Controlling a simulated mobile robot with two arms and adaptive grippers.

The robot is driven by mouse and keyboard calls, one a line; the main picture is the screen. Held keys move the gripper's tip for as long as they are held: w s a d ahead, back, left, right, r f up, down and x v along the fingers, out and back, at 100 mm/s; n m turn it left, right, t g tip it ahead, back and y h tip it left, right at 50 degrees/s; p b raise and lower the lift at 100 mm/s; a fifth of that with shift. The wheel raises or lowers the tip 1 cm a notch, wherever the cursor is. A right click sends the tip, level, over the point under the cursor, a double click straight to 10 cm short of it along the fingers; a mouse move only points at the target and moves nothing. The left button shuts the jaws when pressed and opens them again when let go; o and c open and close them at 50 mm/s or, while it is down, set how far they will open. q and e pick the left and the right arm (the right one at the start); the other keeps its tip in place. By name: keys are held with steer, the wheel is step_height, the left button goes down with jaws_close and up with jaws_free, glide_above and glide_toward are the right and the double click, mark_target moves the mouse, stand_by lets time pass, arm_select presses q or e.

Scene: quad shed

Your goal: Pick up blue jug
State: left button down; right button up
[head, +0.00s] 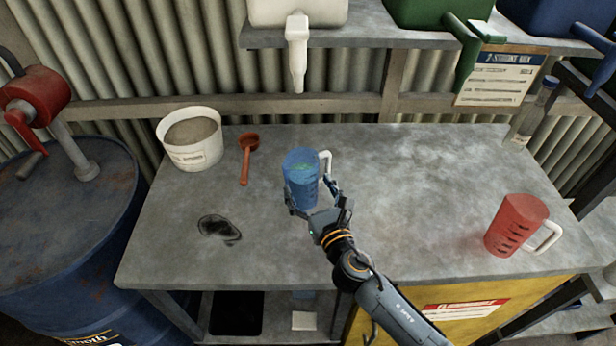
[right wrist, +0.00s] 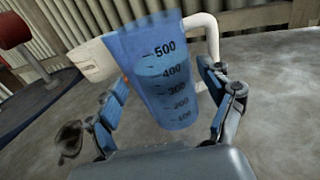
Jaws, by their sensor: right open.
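The blue jug (head: 301,172) stands upright on the grey bench, with its white handle to the right. It is translucent, with measuring marks. My right gripper (head: 317,197) is open in front of the jug, with its fingers on either side of the jug's lower part. In the right wrist view the jug (right wrist: 162,80) sits between the open fingers (right wrist: 165,108), with the numbered scale facing me. I cannot tell whether either finger touches it. My left gripper is not in view.
A red jug (head: 516,226) stands at the bench's right front. A white bucket (head: 190,139) and a red scoop (head: 247,156) are at the back left. A glass bottle (head: 534,112) stands at the back right. A white container's spout (head: 297,55) hangs above the bench behind the jug. The bench (head: 420,180) is clear right of the jug.

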mark_target(298, 166)
steer(key=shift+x, duration=1.05)
steer(key=shift+f+x, duration=0.2)
steer(key=shift+x, duration=1)
steer(key=shift+w, duration=0.3)
steer(key=shift+a, duration=0.1)
steer(key=shift+s, duration=0.1)
steer(key=shift+c, duration=0.4)
steer(key=c, duration=1.1)
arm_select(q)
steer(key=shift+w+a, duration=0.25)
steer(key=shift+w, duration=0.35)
arm_select(e)
steer(key=shift+r, duration=0.1)
steer(key=c, duration=0.4)
